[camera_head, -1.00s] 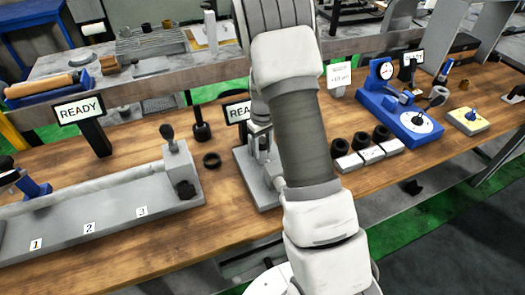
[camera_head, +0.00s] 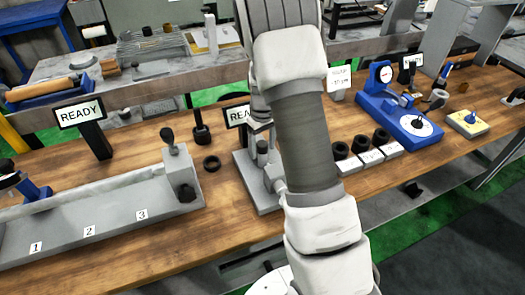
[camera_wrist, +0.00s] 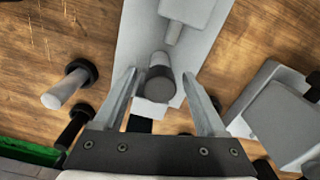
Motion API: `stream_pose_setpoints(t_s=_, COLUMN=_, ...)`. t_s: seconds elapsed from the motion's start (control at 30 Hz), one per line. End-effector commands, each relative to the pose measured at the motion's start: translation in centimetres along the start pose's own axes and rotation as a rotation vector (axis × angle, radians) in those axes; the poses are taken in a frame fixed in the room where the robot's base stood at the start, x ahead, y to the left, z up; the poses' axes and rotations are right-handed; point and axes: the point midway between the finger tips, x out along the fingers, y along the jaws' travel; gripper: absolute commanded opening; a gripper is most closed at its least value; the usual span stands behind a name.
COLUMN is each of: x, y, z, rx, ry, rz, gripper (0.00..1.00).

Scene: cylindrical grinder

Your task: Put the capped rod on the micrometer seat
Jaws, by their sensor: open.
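A short upright grey rod with a dark cap (camera_wrist: 159,75) stands on a grey bench device (camera_wrist: 150,22) in the wrist view. It seems to be the upright post (camera_head: 262,152) beside my arm in the head view, on the grey device's base (camera_head: 246,178). My gripper (camera_wrist: 165,80) is open, with one finger on each side of the capped rod and visible gaps to both. I cannot tell how the rod's lower end sits. Most of the device and my gripper are hidden behind my arm in the head view.
A grey fixture (camera_head: 100,215) numbered 1 to 3 stands left, with a black ring (camera_head: 212,162) and black post (camera_head: 200,132) nearby. Right are black rings on white blocks (camera_head: 372,157) and a blue gauge stand (camera_head: 400,118). A black-flanged pale cylinder (camera_wrist: 66,90) stands near my gripper.

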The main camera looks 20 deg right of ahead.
Motion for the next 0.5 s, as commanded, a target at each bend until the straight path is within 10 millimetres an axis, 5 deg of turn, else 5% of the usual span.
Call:
stream_pose_setpoints(t_s=0.3, x=-7.0, y=0.0, z=-0.1, rx=0.001, ry=0.006, rz=0.002, gripper=0.74)
stream_pose_setpoints(t_s=0.5, x=-9.3, y=0.0, z=0.0, rx=0.001, ry=0.002, rz=0.001, gripper=0.74)
